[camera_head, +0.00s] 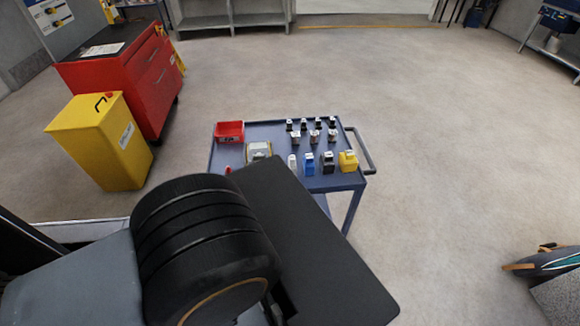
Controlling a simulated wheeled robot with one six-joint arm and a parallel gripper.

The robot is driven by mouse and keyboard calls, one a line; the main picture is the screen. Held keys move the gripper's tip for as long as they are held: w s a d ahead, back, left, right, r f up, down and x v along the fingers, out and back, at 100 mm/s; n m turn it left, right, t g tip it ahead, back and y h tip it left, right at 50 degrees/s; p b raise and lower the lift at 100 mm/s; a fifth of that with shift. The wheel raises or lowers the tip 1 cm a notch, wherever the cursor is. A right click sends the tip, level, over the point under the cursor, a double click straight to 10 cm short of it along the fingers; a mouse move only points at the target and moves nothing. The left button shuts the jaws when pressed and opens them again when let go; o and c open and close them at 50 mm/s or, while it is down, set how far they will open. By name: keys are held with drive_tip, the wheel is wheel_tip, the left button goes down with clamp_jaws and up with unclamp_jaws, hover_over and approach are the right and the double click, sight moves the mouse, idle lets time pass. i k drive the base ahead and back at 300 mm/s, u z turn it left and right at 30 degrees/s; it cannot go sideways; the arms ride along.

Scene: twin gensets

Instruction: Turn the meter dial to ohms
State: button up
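No meter dial can be made out. A small yellow item (348,161) stands at the front right of a blue-grey cart (265,133); it is too small to tell whether it is a meter. Beside it on the cart stand a dark item (328,163), a blue item (309,164) and a slim white item (292,164). A pale boxy item (258,151) stands to their left, partly hidden by my own dark arm parts. My gripper is not in view.
A red bin (229,131) and several small dark items (318,123) stand at the cart's back. A handle (364,152) juts out at its right. A red cabinet (130,75) and a yellow box (100,142) stand left.

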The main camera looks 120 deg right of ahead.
sight(256, 158)
drive_tip(key=z, duration=4)
drive_tip(key=k, duration=0.4)
drive_tip(key=z, duration=0.7)
drive_tip(key=i, duration=0.75)
drive_tip(key=u, duration=1.3)
